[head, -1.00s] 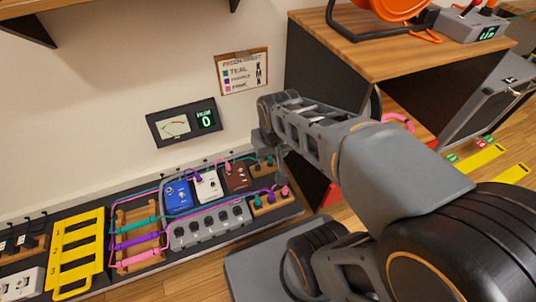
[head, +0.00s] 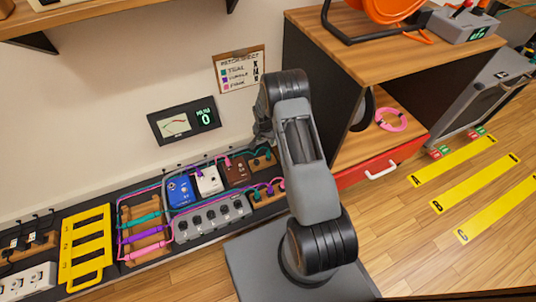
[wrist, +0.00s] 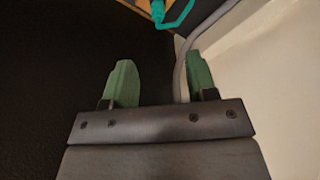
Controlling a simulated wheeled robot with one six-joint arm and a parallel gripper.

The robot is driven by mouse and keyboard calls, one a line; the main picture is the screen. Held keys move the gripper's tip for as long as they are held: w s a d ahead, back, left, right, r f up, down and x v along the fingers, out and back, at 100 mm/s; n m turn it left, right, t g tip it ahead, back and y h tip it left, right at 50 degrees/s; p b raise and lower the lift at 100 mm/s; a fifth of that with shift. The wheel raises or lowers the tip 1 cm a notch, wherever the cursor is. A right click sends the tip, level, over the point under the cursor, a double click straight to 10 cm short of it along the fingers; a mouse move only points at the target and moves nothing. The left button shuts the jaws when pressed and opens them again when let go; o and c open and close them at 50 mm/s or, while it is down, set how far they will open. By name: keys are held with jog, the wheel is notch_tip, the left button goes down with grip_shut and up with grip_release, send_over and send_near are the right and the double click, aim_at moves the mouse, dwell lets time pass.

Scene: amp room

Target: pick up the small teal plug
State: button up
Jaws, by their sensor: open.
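In the wrist view the small teal plug (wrist: 158,10) shows at the top edge, partly cut off, with a teal cable curving to its right. It lies beyond my fingertips and apart from them. My gripper (wrist: 162,80) is open and empty, its two green fingers spread. In the head view my gripper (head: 262,136) is by the wall, above the right end of the pedalboard (head: 100,277), and its fingers cannot be made out. I cannot tell for sure which spot in the head view is the plug.
A grey cable runs by the right finger, and a pale wall (wrist: 280,100) is close on that side. The board holds a blue pedal (head: 180,190), a white pedal (head: 209,180), a brown pedal (head: 236,172) and wooden socket blocks. A wooden cabinet (head: 370,45) stands right.

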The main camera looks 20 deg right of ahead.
aim_at(268, 151)
jog(key=f+b, duration=0.1)
jog(key=f, duration=0.2)
jog(key=f+b, duration=0.1)
jog(key=f, duration=0.2)
jog(key=d+f+b, duration=0.1)
jog(key=f, duration=0.2)
jog(key=shift+w+f, duration=0.2)
jog(key=shift+w, duration=0.15)
jog(key=shift+w+d+f+b, duration=0.2)
jog(key=shift+f+b, duration=0.6)
jog(key=shift+f, duration=0.55)
jog(key=shift+w+d+f+b, duration=0.15)
jog(key=shift+f+b, duration=0.6)
jog(key=shift+f, duration=0.55)
jog(key=shift+s, duration=0.1)
jog(key=shift+c, duration=0.4)
grip_shut()
